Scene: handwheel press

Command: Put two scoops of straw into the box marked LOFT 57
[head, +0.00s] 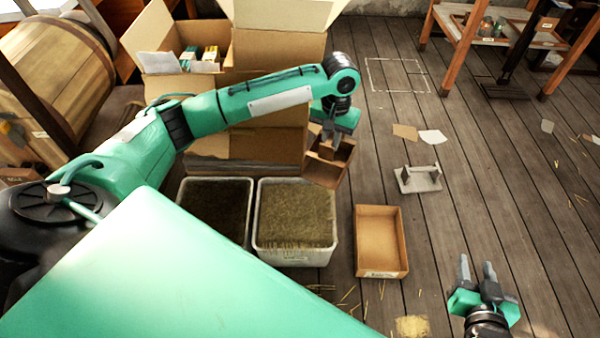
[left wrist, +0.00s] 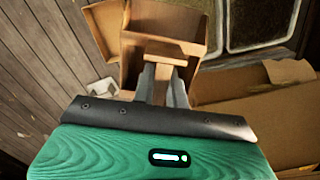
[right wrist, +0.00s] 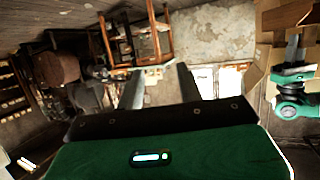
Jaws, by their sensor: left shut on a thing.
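My left gripper (head: 333,138) is shut on the handle of a wooden scoop (head: 325,165). The left wrist view shows the fingers (left wrist: 161,88) around the handle and the scoop (left wrist: 165,40) beyond; its contents cannot be made out. The scoop is just behind the right back corner of a pale bin of straw (head: 295,262). A shallow open box (head: 380,240) stands right of that bin and looks empty; its front label is too small to read. My right gripper (head: 477,268) is open and empty at the lower right; its spread fingers show in the right wrist view (right wrist: 160,88).
A bin of dark material (head: 215,200) stands left of the straw. Large open cartons (head: 270,45) are behind. A white bracket-like stand (head: 419,179) and paper scraps (head: 432,136) lie on the floor. Loose straw is near the box. The right-hand floor is mostly clear.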

